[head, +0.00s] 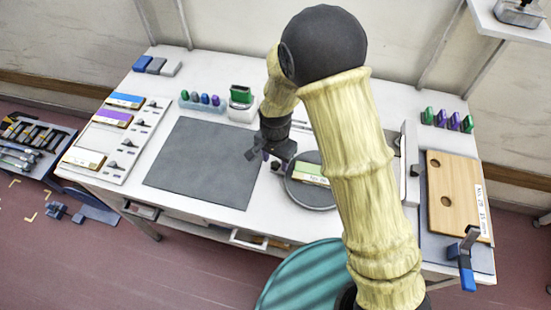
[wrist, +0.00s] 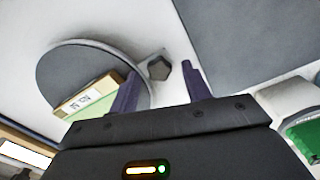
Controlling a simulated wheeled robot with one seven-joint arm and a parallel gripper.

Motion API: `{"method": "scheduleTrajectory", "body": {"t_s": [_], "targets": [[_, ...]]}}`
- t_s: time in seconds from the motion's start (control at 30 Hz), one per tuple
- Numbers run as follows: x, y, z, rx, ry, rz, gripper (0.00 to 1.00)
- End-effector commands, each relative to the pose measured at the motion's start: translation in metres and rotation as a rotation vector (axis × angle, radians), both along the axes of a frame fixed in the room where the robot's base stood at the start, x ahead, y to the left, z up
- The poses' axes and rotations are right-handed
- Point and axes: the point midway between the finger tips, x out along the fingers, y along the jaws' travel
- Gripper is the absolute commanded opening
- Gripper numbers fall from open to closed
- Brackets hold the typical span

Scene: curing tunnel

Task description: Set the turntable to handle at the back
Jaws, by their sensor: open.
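The turntable (head: 312,203) is a round dark grey disc on the white bench, partly hidden behind my arm. My gripper (head: 264,155) is open and empty, close to this knob. In the wrist view the turntable (wrist: 62,62) is at left, and the knob (wrist: 158,67) shows between the spread fingertips of my gripper (wrist: 159,70). I cannot tell how far above it they are.
A grey mat (head: 202,165) lies left of the turntable. A green container (head: 241,97) and a rack of coloured pieces (head: 203,105) stand behind the mat. A wooden board (head: 455,200) and a blue-handled clamp (head: 467,265) are at right. The mat is clear.

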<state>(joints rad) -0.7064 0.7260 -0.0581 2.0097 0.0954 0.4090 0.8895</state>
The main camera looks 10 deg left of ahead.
Motion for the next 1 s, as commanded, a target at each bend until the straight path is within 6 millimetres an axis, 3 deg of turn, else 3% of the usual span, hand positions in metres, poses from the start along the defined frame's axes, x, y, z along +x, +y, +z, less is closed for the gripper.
{"method": "scheduleTrajectory", "body": {"t_s": [0.33,0.6,1.0], "targets": [[0.0,0.0,-0.0056,0.001,0.0,0.0,0.48],[0.0,0.0001,-0.0054,0.001,0.0,0.0,0.0],[0.0022,0.0,-0.0051,0.001,0.0,-0.017,0.0]]}}
